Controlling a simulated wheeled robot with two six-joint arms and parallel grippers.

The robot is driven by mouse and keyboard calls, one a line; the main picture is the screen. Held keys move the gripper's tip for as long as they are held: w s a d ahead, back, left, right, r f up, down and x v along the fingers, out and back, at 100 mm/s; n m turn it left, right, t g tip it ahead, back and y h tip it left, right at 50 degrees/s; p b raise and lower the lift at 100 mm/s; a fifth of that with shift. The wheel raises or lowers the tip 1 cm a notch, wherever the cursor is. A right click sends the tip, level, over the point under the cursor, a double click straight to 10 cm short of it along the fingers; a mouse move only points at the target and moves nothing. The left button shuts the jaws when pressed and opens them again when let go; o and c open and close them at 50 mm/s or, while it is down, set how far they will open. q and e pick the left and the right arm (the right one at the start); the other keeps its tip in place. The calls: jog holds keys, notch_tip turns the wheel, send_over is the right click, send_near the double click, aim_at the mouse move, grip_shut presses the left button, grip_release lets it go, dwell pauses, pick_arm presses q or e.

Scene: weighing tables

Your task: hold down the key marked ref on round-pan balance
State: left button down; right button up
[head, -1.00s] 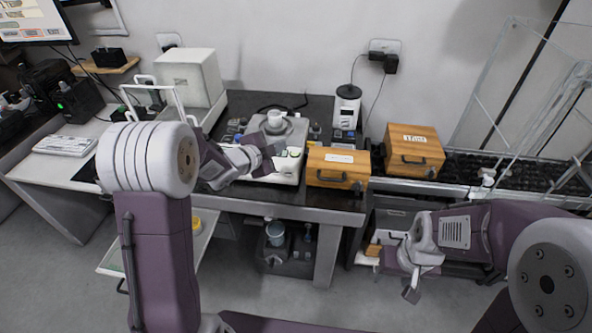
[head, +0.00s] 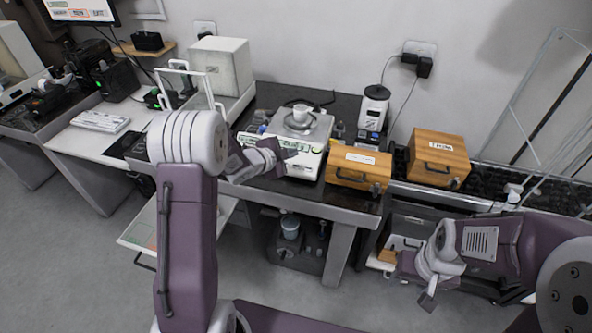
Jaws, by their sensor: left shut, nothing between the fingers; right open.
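The round-pan balance (head: 308,163) is a white unit on the dark weighing table, with a round metal pan (head: 306,124) and a white cup (head: 301,113) on it. Its front panel shows a greenish display and small keys; the ref marking is too small to read. My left gripper (head: 284,156) is shut and empty at the front left of the balance, over or beside its front panel. I cannot tell whether it touches a key, and it hides part of the panel. My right gripper (head: 430,290) is open and empty, low in front of the table at the right.
A wooden box (head: 358,169) stands just right of the balance, and another wooden box (head: 438,158) stands further right. A white block-shaped cover (head: 221,64) stands at the back left. A clear-walled frame rises at the far right.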

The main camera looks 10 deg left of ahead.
aim_at(297, 166)
pick_arm(q)
jog(key=shift+w+d+f+b, duration=0.1)
jog(key=shift+w+f+b, duration=0.2)
jog(key=shift+f+b, duration=0.45)
jog(key=shift+w+f+b, duration=0.25)
jog(key=shift+f+b, duration=0.05)
jog(key=shift+f, duration=0.7)
jog(key=shift+w+d+f+b, duration=0.1)
jog(key=shift+w+f+b, duration=0.2)
jog(key=shift+f+b, duration=0.45)
jog(key=shift+f, duration=0.15)
jog(key=shift+w+f, duration=0.15)
jog(key=shift+f, duration=0.25)
jog(key=shift+f+b, duration=0.35)
jog(key=shift+b, duration=0.05)
jog(key=shift+r, duration=0.15)
dwell(2.9)
jog(key=shift+s+r+p, duration=0.2)
jog(key=shift+r+p, duration=0.45)
